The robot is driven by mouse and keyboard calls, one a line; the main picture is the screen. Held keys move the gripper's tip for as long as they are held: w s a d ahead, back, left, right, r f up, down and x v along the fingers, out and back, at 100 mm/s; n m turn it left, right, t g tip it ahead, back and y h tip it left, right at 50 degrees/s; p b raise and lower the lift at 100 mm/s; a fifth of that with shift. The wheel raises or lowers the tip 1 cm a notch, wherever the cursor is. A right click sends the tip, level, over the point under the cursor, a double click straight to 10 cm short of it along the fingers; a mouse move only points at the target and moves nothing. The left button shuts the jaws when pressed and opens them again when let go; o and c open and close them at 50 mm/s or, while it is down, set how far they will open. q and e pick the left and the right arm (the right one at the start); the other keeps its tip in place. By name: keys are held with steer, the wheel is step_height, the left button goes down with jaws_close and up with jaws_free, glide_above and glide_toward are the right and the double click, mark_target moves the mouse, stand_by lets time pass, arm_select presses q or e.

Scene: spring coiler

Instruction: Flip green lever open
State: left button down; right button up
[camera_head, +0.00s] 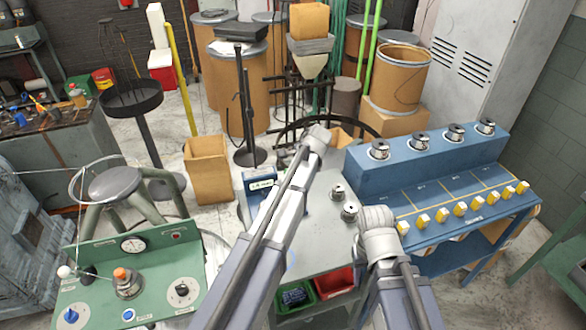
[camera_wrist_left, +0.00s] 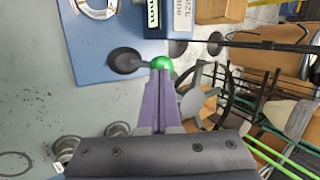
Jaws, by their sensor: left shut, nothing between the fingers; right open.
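In the left wrist view a green ball knob (camera_wrist_left: 160,64) stands beside a dark round knob and arm (camera_wrist_left: 126,60) on a blue base plate (camera_wrist_left: 92,45). My left gripper (camera_wrist_left: 162,74) has its purple fingers together and empty, with the tips at the green knob. I cannot tell whether they touch it. In the head view the small blue machine (camera_head: 258,182) is partly behind my left arm, and the green knob and left fingers are hidden. My right arm is at the lower right of the head view, over the grey table's right side; its fingers are hard to make out.
The grey table (camera_head: 315,235) carries two metal spools (camera_head: 349,211) right of my left arm. A blue bench (camera_head: 440,190) with yellow knobs stands at right. A green control panel (camera_head: 140,270) is at lower left. Green and red bins (camera_head: 334,283) sit below the table.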

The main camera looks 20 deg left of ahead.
arm_select(q)
steer(key=p+v, duration=1)
steer(key=v, duration=0.3)
steer(key=shift+s+d+p, duration=0.3)
steer(key=shift+s+p, duration=0.05)
steer(key=shift+s, duration=0.05)
arm_select(e)
step_height(320, 180, up, 11)
steer(key=d, duration=0.1)
arm_select(q)
steer(key=shift+f, duration=0.1)
arm_select(e)
steer(key=shift+s, duration=0.1)
arm_select(q)
steer(key=s+d+f+n+g+h+b, duration=0.1)
steer(key=s+d+f+n+b, duration=0.1)
steer(key=s, duration=0.7)
steer(key=s+d+f+n+g+h+b, duration=0.1)
steer(key=s+d+f+b, duration=0.3)
steer(key=s, duration=0.5)
steer(key=s+d+f+n+g+h+b, duration=0.1)
steer(key=s+d+f+n+b, duration=0.1)
steer(key=s+d+f, duration=0.3)
steer(key=s+n, duration=0.1)
steer(key=s, duration=0.3)
steer(key=shift+s+d+f+g+h+b, duration=0.3)
steer(key=shift+d+f+h+b, duration=0.05)
steer(key=shift+d+h+b, duration=0.05)
arm_select(e)
step_height(320, 180, down, 9)
